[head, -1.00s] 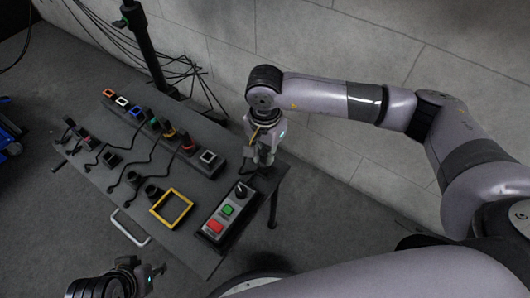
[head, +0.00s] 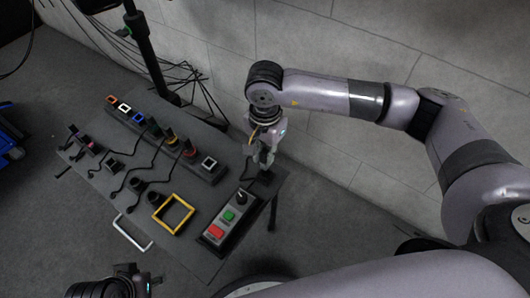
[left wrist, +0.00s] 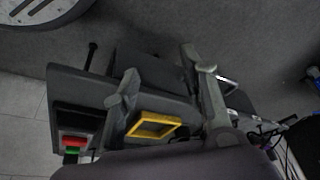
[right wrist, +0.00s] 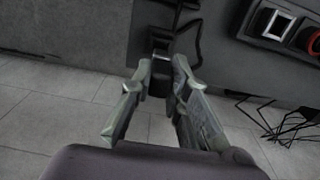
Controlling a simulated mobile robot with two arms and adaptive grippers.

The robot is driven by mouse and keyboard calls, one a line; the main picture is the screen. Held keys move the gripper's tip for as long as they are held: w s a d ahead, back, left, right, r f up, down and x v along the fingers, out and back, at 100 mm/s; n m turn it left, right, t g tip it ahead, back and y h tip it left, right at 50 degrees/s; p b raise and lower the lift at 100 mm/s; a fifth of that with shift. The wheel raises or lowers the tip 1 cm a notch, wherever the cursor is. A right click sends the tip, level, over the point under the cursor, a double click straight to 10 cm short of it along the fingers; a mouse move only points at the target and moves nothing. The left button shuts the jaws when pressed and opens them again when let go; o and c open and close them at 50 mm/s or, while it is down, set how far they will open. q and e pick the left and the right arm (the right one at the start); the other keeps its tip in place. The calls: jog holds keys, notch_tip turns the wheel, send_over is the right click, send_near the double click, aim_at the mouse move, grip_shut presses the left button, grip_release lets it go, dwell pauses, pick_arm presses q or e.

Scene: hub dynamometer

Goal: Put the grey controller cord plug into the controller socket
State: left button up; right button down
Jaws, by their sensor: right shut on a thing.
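My right gripper (head: 267,162) is at the table's right back edge, pointing down. In the right wrist view its fingers (right wrist: 160,66) are shut on a small dark plug (right wrist: 159,82), which looks like the grey controller cord plug; the fingers hide part of it. A thin black cord lies on the table beside it. The controller box (head: 229,218) has a black knob, a green and a red button. A pale-framed square socket (head: 208,163) at the near end of the socket rail is empty. I cannot tell whether it is the controller socket. My left gripper (left wrist: 163,88) is open and empty.
The socket rail (head: 158,138) carries orange, white and blue frames and several standing plugs. More dark plugs with cords lie on the grey table. A yellow square frame (head: 191,222) lies left of the controller box. A black post stands behind.

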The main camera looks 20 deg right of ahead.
jog(key=shift+r, duration=0.55)
jog(key=shift+r+p, duration=0.45)
jog(key=shift+r, duration=0.15)
pick_arm(q)
jog(key=x, duration=0.3)
jog(key=shift+w+d+f, duration=0.15)
jog(key=shift+w+f, duration=0.1)
jog(key=shift+f, duration=0.05)
jog(key=shift+s, duration=0.15)
pick_arm(e)
jog(key=shift+a, duration=0.1)
